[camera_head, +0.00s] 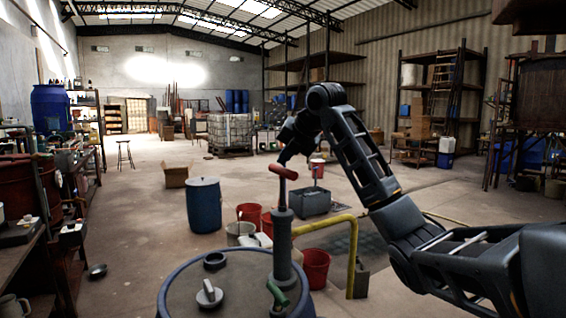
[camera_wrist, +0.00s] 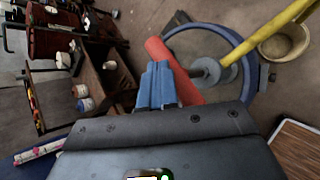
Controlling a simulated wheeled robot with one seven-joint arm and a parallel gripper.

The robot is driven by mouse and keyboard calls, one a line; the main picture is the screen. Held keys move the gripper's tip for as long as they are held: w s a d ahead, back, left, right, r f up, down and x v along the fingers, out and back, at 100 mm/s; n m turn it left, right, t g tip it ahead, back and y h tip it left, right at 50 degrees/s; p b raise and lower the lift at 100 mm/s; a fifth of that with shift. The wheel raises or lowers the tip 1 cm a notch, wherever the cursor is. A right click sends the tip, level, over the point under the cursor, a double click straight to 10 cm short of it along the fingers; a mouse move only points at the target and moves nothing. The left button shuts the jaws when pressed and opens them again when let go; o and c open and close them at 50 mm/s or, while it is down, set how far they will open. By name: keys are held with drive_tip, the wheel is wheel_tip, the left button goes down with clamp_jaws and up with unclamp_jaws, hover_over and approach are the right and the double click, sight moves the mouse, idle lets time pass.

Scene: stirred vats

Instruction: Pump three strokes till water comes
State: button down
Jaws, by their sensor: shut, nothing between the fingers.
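The hand pump (camera_head: 282,240) stands upright on a dark, blue-rimmed drum (camera_head: 190,285). Its red handle (camera_head: 284,171) sits at the top of the rod, tilted slightly. A yellow spout pipe (camera_head: 325,222) runs right from the pump and bends down. My gripper (camera_head: 283,158) is just above the handle. In the wrist view, my shut blue fingers (camera_wrist: 158,88) lie close beside the red handle (camera_wrist: 170,65), with nothing between them. I cannot tell whether they touch it. A green lever (camera_head: 277,293) is at the pump's foot. No water is visible.
Red buckets (camera_head: 315,268) stand behind the drum, near the pipe. A blue barrel (camera_head: 203,205) and a grey crate (camera_head: 311,201) stand farther back. A cluttered workbench (camera_head: 40,245) lines the left. The floor (camera_head: 140,220) between is mostly clear.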

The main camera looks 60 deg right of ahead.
drive_tip(key=shift+r, duration=0.1)
drive_tip(key=shift+r+p, duration=2.15)
drive_tip(key=shift+r, duration=0.75)
idle(0.4)
wheel_tip(320, 180, down, 6)
drive_tip(key=shift+f+b, duration=0.1)
drive_tip(key=shift+b, duration=0.65)
idle(0.6)
idle(1.9)
